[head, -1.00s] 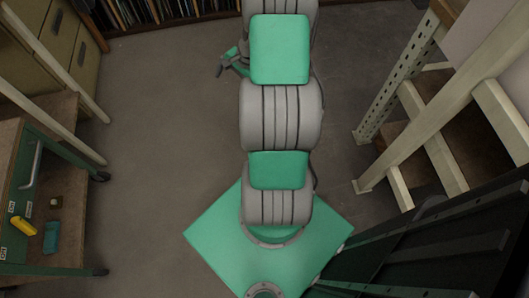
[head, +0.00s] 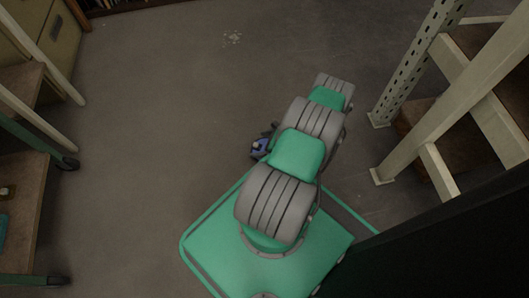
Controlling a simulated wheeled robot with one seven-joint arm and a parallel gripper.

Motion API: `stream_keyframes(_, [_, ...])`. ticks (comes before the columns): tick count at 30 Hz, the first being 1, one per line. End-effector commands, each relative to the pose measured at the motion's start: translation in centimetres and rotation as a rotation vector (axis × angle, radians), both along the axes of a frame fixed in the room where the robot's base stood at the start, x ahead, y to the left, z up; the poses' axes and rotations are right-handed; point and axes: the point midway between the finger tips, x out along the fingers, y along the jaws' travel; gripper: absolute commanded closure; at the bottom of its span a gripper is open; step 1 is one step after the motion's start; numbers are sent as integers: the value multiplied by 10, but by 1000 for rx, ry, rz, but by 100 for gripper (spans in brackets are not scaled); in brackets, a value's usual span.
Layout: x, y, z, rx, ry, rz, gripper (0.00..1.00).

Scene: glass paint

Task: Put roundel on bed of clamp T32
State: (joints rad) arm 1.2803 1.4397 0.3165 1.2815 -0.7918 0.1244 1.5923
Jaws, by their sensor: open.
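Neither the roundel nor clamp T32 can be made out in the head view. My arm is folded over my green base and leans to the upper right. A small dark and blue part, which looks like my gripper (head: 260,148), shows at the left side of the arm, partly hidden under its links. Its fingers are too small to make out, and no held thing shows.
Beige shelving (head: 437,62) with brown boards stands close on the right. A dark panel (head: 455,245) fills the lower right. The grey floor (head: 160,130) between is clear.

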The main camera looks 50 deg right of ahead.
Motion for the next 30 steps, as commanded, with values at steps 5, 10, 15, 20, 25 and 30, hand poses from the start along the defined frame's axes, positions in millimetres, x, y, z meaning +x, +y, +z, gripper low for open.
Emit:
stream_keyframes(5, [11, 5, -14, 1, 1, 1, 0])
stream_keyframes(10, [11, 5, -13, 0, 1, 1, 0])
stream_keyframes(15, [11, 5, -13, 1, 1, 1, 14])
stream_keyframes(20, [11, 5, -13, 1, 2, 1, 27])
stream_keyframes(25, [11, 5, -13, 1, 2, 1, 41])
stream_keyframes(30, [10, 5, -13, 1, 3, 1, 55])
